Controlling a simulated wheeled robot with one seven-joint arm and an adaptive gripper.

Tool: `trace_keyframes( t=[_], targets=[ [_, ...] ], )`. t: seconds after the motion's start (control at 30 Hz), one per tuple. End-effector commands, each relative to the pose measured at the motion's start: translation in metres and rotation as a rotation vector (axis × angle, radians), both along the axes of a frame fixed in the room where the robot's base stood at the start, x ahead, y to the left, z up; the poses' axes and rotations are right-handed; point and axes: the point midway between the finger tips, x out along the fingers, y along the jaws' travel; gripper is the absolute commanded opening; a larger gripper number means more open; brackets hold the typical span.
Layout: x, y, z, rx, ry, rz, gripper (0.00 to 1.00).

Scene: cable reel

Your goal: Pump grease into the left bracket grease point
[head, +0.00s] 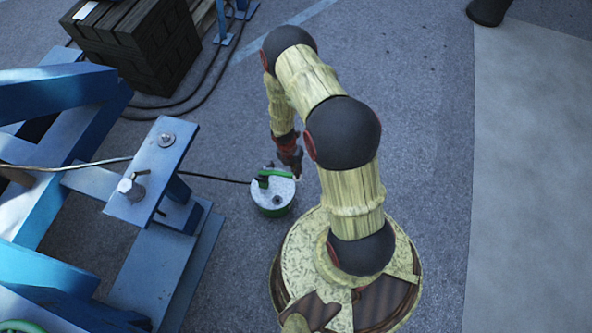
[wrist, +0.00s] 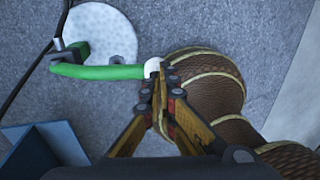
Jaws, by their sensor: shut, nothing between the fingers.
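The grease pump (head: 270,205) is a small bucket with a white speckled lid and a green base, standing on the floor left of my base. Its lid also shows in the wrist view (wrist: 100,35). A green pump lever (wrist: 98,71) with a white knob (wrist: 152,67) reaches across the lid toward my gripper (wrist: 162,76). My gripper is shut and empty, its fingertips right at the knob; I cannot tell whether they touch. In the head view my gripper (head: 291,160) is just above the lever. A black hose (head: 215,178) runs left from the pump to the blue bracket (head: 152,165).
The bracket carries a bolt (head: 167,140) and a metal fitting (head: 131,187). Blue frame beams (head: 55,90) fill the left side. A dark stack of blocks (head: 135,40) stands at the back left with cables on the floor.

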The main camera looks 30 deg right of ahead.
Motion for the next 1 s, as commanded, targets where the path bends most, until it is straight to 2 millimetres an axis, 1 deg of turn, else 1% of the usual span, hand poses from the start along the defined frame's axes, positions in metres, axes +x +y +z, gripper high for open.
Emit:
trace_keyframes(
  t=[0.33,0.47,0.57,0.77,1.0],
  targets=[
    [-0.003,-0.001,-0.002,0.009,-0.007,-0.001,0.0],
    [-0.008,-0.004,-0.007,0.03,-0.032,-0.002,0.0],
    [-0.013,-0.007,-0.014,0.058,-0.066,-0.004,0.0],
    [-0.024,-0.016,-0.039,0.137,-0.166,-0.006,0.0],
    [-0.033,-0.024,-0.079,0.246,-0.312,-0.008,0.0]
  ],
)
